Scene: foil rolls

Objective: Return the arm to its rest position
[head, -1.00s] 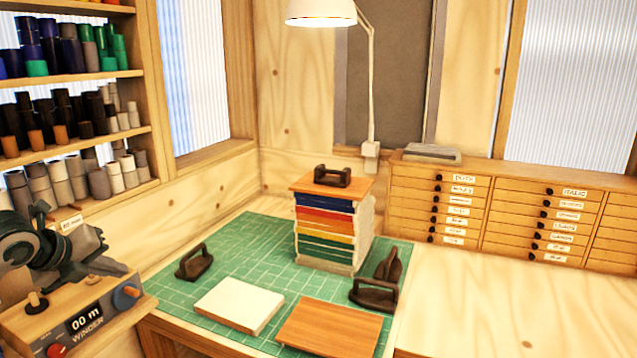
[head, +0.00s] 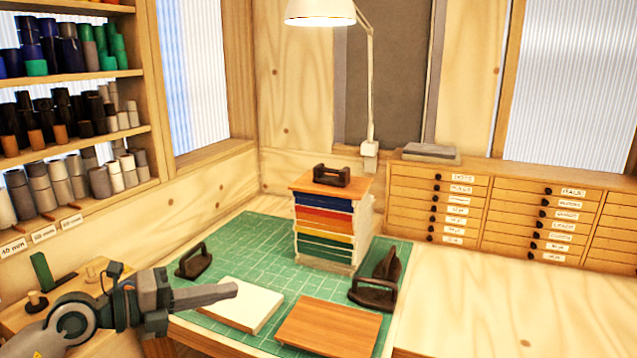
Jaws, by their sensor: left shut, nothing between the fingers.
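My left gripper (head: 230,290) is at the lower left of the head view, on the end of my grey arm. Its fingers are together, empty, and point right. I cannot tell the height of the gripper above the bench. The arm and gripper hide most of the winder (head: 84,272) at the lower left. My right gripper is not in view.
Shelves at the upper left hold many foil rolls (head: 62,180). On the mat are a stack of coloured books (head: 325,225), a wooden board (head: 330,332) and dark handled tools (head: 193,262). A lamp (head: 320,12) hangs above. The bench at right (head: 480,300) is clear.

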